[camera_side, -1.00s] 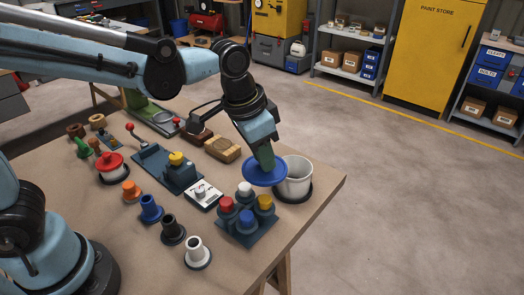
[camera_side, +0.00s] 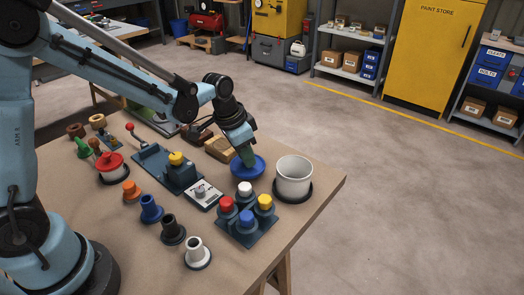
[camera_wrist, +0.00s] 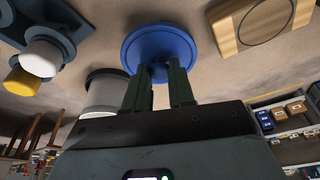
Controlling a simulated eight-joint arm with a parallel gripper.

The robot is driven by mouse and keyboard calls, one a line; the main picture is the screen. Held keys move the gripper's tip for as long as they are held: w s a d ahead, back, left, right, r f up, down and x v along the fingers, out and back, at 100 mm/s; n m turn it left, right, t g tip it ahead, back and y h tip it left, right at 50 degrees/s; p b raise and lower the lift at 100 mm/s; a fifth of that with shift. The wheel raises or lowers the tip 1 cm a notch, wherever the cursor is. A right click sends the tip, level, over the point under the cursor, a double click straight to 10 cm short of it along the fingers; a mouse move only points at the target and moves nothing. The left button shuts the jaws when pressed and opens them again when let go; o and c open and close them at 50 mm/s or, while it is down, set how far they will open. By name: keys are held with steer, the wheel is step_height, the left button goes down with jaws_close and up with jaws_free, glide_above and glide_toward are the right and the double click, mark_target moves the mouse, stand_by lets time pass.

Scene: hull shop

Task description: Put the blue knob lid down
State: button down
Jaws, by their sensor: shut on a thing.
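The blue knob lid (camera_side: 247,169) is a round blue disc in the side view, low near the table to the left of a white pot. My gripper (camera_side: 247,158) is shut on it from above. In the wrist view the lid (camera_wrist: 160,45) sits beyond the fingertips of my gripper (camera_wrist: 159,76), which hide its knob. I cannot tell whether the lid touches the table. The white pot (camera_side: 293,178) stands open on a dark base near the table's right corner, apart from the lid. It also shows in the wrist view (camera_wrist: 102,92).
A block of coloured knobs (camera_side: 246,221) stands just in front of the lid. A wooden block (camera_side: 221,149) lies behind it to the left, and a white switch box (camera_side: 203,196) to its front left. A pot with a red lid (camera_side: 112,168) stands further left.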

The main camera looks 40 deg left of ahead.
steer(key=shift+f, duration=1.1)
steer(key=shift+f, duration=0.15)
steer(key=c, duration=1)
jaws_free()
steer(key=shift+o, duration=0.2)
steer(key=v, duration=1.2)
steer(key=n+t+y, duration=0.1)
steer(key=n+t, duration=0.3)
glide_toward(235, 168)
steer(key=a+v, duration=0.1)
steer(key=v, duration=0.6)
steer(key=shift+s+a+f, duration=0.1)
steer(key=shift+s, duration=0.4)
steer(key=shift+s+a+f, duration=0.1)
steer(key=shift+s+f, duration=0.05)
steer(key=shift+s, duration=0.35)
